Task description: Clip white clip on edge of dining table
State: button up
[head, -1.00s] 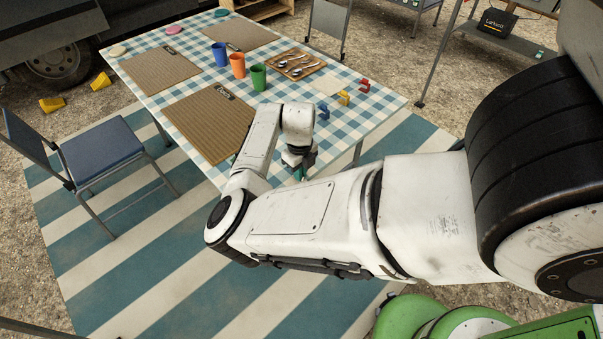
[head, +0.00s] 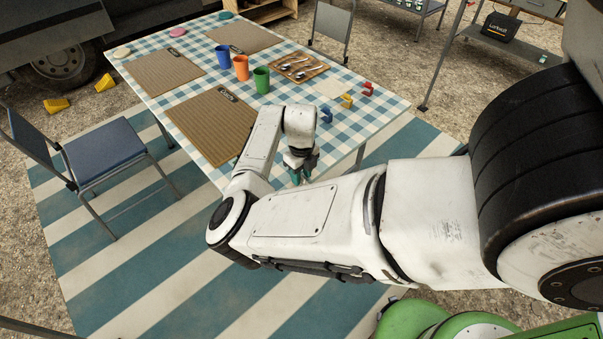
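The dining table (head: 387,108) has a blue-and-white checked cloth and stands in the middle of the head view. My gripper (head: 302,175), with teal fingers, points down at the table's near edge. It is small in the picture, and I cannot tell whether its fingers are apart or hold something. I can make out no white clip; my arm hides part of the near edge. A blue clip (head: 326,114), a yellow clip (head: 347,101) and a red clip (head: 367,89) are on the table near its right end.
Blue (head: 222,56), orange (head: 240,69) and green (head: 261,80) cups stand on the table, with a cutlery tray (head: 300,67) beside them. Brown placemats (head: 205,125) lie along it. A blue chair (head: 103,158) stands left. A striped rug (head: 150,270) lies underneath.

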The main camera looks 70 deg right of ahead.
aim_at(302, 177)
jog(key=shift+r, duration=0.1)
notch_tip(302, 177, up, 11)
jog(key=shift+f, duration=0.2)
dwell(0.4)
